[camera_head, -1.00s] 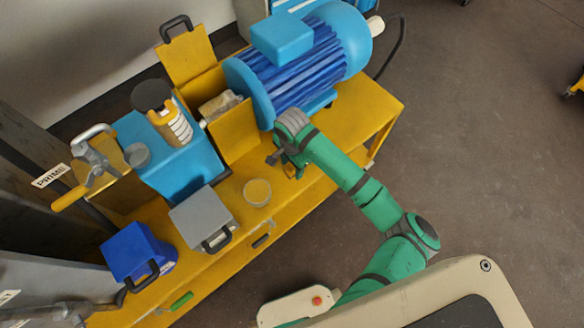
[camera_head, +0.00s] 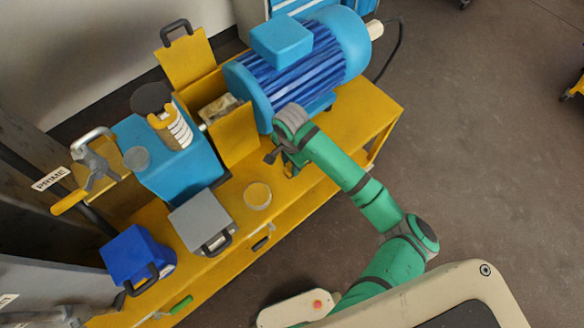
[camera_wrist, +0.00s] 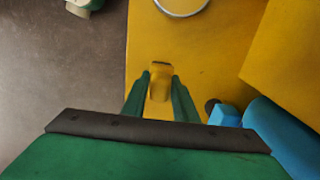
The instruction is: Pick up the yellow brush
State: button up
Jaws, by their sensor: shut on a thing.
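In the head view my gripper (camera_head: 289,168) is over the front part of the yellow bench, just in front of the blue motor. The brush is small there and mostly hidden by my wrist. I cannot tell how far it is above the bench top.
The yellow bench (camera_head: 365,110) carries a blue ribbed motor (camera_head: 300,75), a yellow guard (camera_head: 233,133), a round dish (camera_head: 257,195), a grey lidded box (camera_head: 200,220) and a blue box (camera_head: 135,253). A blue tank (camera_head: 170,165) stands behind. Bench top right of my gripper is clear.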

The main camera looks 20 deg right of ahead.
jog(key=s+a+r, duration=0.6)
jog(key=s+r, duration=0.4)
jog(key=s, duration=0.2)
jog(key=shift+a, duration=0.2)
jog(key=shift+s, duration=0.2)
jog(key=shift+a, duration=0.1)
